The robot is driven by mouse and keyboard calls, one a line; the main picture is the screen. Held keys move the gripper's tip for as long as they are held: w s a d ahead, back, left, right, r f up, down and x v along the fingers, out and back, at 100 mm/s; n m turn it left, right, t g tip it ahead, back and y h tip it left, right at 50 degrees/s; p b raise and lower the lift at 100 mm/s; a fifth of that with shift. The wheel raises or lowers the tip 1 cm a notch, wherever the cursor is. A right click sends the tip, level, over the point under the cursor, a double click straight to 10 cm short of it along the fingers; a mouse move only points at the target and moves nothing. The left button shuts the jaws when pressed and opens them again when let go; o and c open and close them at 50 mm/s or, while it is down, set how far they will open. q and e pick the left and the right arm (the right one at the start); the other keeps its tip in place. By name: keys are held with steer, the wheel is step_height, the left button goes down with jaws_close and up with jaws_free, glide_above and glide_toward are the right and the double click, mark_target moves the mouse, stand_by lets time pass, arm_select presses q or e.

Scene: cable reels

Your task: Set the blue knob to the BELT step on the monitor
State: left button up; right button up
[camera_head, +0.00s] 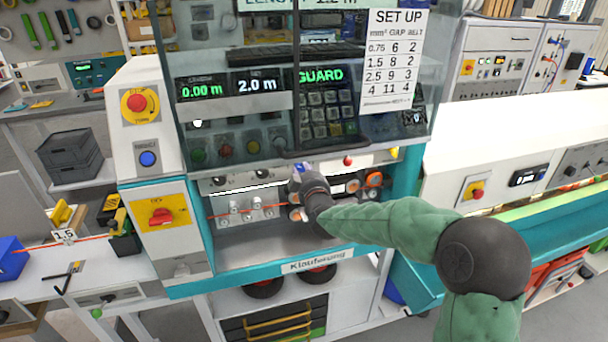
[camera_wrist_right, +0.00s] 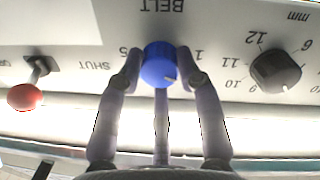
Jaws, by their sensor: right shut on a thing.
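The blue knob (camera_wrist_right: 159,64) shows in the right wrist view, under an upside-down BELT label (camera_wrist_right: 162,6), with a 5 at its left and a 1 at its right. A pale mark is on its lower right edge. My right gripper (camera_wrist_right: 160,72) is shut on the knob, with fingers at both sides. A display (camera_head: 320,75) reads GUARD. My left gripper is not in view.
A black mm knob (camera_wrist_right: 276,72) is right of the blue knob in the wrist view. A red ball lever (camera_wrist_right: 25,97) marked SHUT is at left. A tag reading 1.5 (camera_head: 64,236) stands on the left bench. An orange wire (camera_head: 225,214) crosses below the knobs.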

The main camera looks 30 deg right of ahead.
steer(key=m+b, duration=0.3)
steer(key=m, duration=0.1)
steer(key=m+b, duration=0.4)
steer(key=m, duration=0.1)
steer(key=r+m+y+b, duration=0.1)
steer(key=m+b, duration=0.3)
steer(key=shift+d, duration=0.25)
steer(key=shift+m, duration=0.3)
steer(key=shift+s+r, duration=0.1)
steer(key=o, duration=1.1)
steer(key=shift+c, duration=0.2)
steer(key=shift+o, duration=0.3)
steer(key=shift+f, duration=0.3)
